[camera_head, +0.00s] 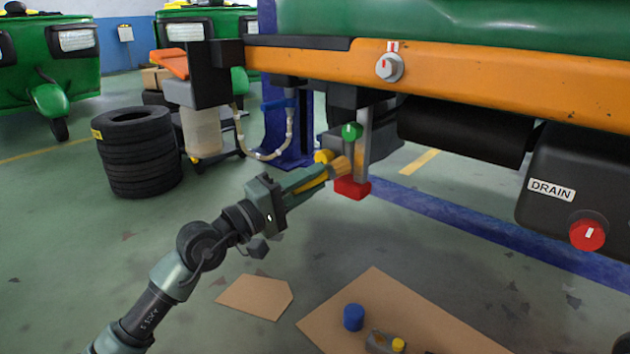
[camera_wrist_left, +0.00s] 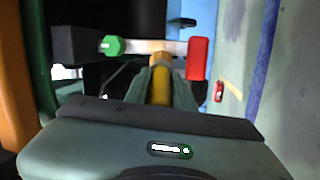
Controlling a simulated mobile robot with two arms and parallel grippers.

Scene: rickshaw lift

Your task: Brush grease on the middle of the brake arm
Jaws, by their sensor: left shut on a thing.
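The brake arm (camera_head: 363,143) is a grey bar hanging upright under the orange beam, with a green knob (camera_head: 351,131) near its top and a red block (camera_head: 352,188) at its bottom. My left gripper (camera_head: 318,177) is shut on a brush with a yellow handle (camera_wrist_left: 160,92). The brush's tan bristles (camera_head: 341,167) are at the lower half of the bar, above the red block. In the left wrist view the bristles (camera_wrist_left: 157,59) overlap the bar (camera_wrist_left: 143,47) between the green knob and red block; whether they touch is hard to tell. My right gripper is out of view.
The orange beam (camera_head: 480,77) and a black tank marked DRAIN (camera_head: 580,160) overhang at the right. A cardboard sheet (camera_head: 400,310) on the floor holds a blue cap (camera_head: 353,317). Stacked tires (camera_head: 138,152) stand at the left. Floor between is mostly open.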

